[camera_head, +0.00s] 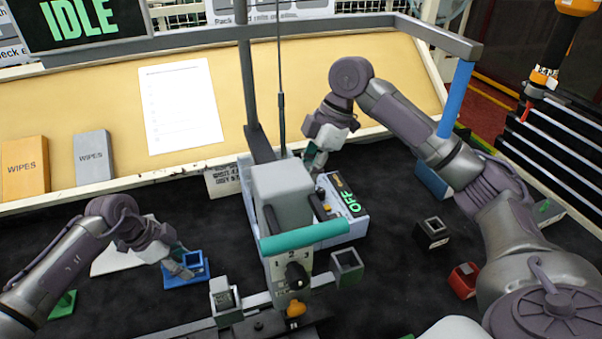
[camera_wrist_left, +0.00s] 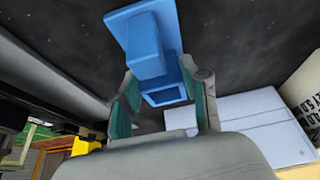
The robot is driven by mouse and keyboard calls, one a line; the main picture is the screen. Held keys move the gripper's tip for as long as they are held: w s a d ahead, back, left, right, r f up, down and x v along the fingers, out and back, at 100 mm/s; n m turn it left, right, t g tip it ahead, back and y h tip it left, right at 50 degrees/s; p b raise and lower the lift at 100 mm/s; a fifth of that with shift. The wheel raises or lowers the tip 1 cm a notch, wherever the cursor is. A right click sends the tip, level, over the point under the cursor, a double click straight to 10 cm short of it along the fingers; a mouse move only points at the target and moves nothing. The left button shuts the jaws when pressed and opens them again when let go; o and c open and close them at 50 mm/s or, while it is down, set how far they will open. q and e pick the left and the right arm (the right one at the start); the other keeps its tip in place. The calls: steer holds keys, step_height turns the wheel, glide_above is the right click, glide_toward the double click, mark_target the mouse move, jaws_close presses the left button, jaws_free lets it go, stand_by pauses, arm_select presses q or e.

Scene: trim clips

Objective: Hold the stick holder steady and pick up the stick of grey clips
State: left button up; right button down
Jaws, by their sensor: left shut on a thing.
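A blue holder (camera_head: 196,266) with a flat base and a square socket stands on the dark mat at the left. My left gripper (camera_head: 182,266) is shut on it. In the left wrist view the blue holder (camera_wrist_left: 146,50) shows between the teal pads of the left gripper (camera_wrist_left: 162,100). My right gripper (camera_head: 314,163) is behind the central machine, by a pale blue box; its fingertips are small and partly hidden, so whether it holds anything is unclear. I cannot make out a stick of grey clips for certain.
The machine (camera_head: 282,190) with a teal bar stands in the middle. Grey square sockets (camera_head: 347,268) flank its front. A black holder (camera_head: 432,234) and a red holder (camera_head: 464,280) stand at the right.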

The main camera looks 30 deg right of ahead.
arm_select(q)
steer(key=o, duration=1.3)
steer(key=shift+f, duration=0.15)
steer(key=shift+c, duration=0.2)
steer(key=shift+r, duration=0.2)
steer(key=shift+a+r, duration=0.15)
steer(key=shift+r, duration=0.2)
steer(key=v, duration=1.1)
steer(key=shift+w, duration=0.1)
